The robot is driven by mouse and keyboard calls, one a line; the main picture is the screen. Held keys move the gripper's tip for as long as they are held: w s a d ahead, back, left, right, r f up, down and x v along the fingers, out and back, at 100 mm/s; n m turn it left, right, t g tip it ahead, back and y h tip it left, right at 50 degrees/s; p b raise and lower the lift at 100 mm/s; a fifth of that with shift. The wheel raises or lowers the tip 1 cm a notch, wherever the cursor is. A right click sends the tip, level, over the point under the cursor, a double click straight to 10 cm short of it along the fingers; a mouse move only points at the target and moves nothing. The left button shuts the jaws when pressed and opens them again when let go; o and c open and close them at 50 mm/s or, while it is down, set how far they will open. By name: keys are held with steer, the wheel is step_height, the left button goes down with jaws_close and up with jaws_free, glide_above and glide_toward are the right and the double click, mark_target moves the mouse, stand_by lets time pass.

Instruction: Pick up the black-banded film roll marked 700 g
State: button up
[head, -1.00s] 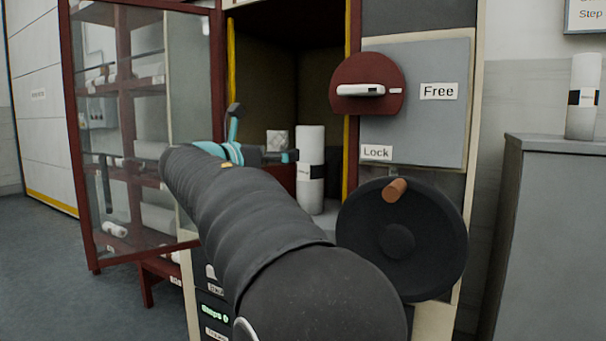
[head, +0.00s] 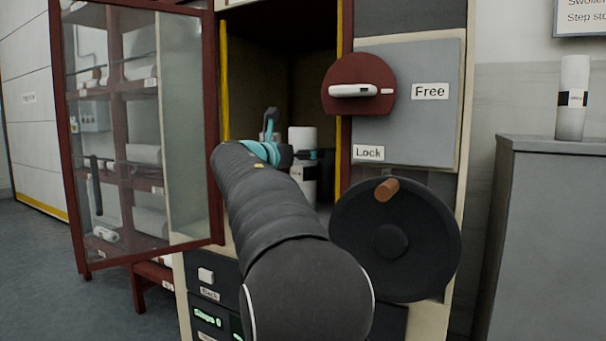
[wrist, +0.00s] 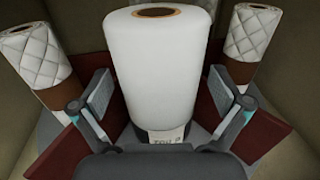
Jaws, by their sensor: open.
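A white roll (wrist: 158,70) with a brown core stands upright between my gripper's fingers in the wrist view. Low on it is a dark band with a small label, its text too blurred to read surely. My gripper (wrist: 157,95) is open, with one pad on each side of the roll. A gap shows on both sides. In the head view the white roll (head: 302,137) stands inside the open cabinet, partly hidden by my gripper (head: 292,155). Another white roll with a black band (head: 573,98) stands on the grey cabinet at the right.
Quilted white rolls with brown bands stand left (wrist: 38,50) and right (wrist: 245,48) of the middle roll, by dark red walls (wrist: 270,145). A glass door (head: 140,130) stands open at the left. A black wheel (head: 395,240) and a Free/Lock panel (head: 435,110) flank the opening's right.

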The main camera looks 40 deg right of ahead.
steer(key=c, duration=1.7)
steer(key=shift+r, duration=0.15)
steer(key=shift+c, duration=0.8)
